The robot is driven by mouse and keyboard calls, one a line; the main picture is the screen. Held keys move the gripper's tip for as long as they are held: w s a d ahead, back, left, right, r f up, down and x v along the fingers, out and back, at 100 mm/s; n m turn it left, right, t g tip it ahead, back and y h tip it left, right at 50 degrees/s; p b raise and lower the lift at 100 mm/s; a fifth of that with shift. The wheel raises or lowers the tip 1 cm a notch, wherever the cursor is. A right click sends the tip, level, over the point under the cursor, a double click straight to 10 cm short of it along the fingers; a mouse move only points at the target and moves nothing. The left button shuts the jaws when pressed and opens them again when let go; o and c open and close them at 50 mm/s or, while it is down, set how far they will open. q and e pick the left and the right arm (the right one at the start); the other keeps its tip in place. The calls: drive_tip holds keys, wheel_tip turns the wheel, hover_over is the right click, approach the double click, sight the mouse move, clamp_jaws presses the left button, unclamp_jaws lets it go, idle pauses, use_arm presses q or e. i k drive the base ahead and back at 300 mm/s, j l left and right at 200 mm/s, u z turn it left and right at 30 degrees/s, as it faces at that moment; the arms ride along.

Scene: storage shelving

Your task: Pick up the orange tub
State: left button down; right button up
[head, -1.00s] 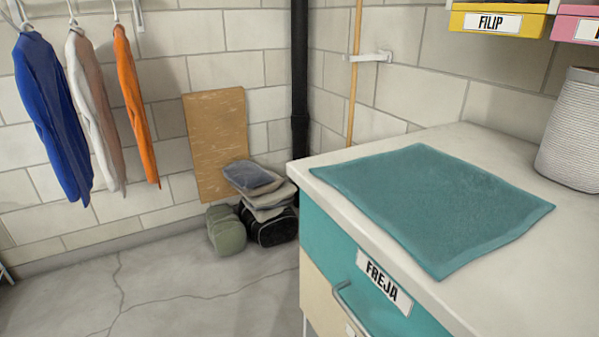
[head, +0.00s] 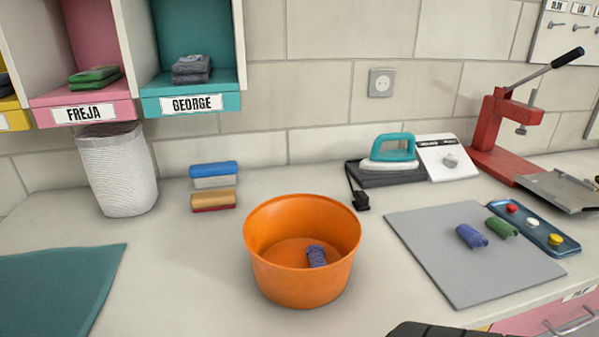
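The orange tub (head: 303,279) stands upright on the pale counter near the middle of the head view. It is round, open at the top and wider at the rim. A small blue-purple rolled cloth (head: 316,255) lies inside it on the bottom. Nothing touches the tub from outside. A black shape at the bottom edge, right of the tub, looks like part of my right arm or gripper (head: 438,330); no fingers show. My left gripper is not in view.
Behind right is an iron (head: 391,152). Right are a grey mat (head: 455,262) with rolls, a blue tray (head: 556,241) and a red press (head: 500,130). Counter around the tub is clear.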

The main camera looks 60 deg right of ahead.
sight(277, 233)
drive_tip(key=z, duration=0.4)
drive_tip(key=k+l+z, duration=0.1)
drive_tip(key=z, duration=0.25)
drive_tip(key=l+z, duration=0.15)
drive_tip(key=z, duration=0.25)
drive_tip(key=l+z, duration=0.1)
drive_tip(key=z, duration=0.3)
drive_tip(key=k, duration=0.05)
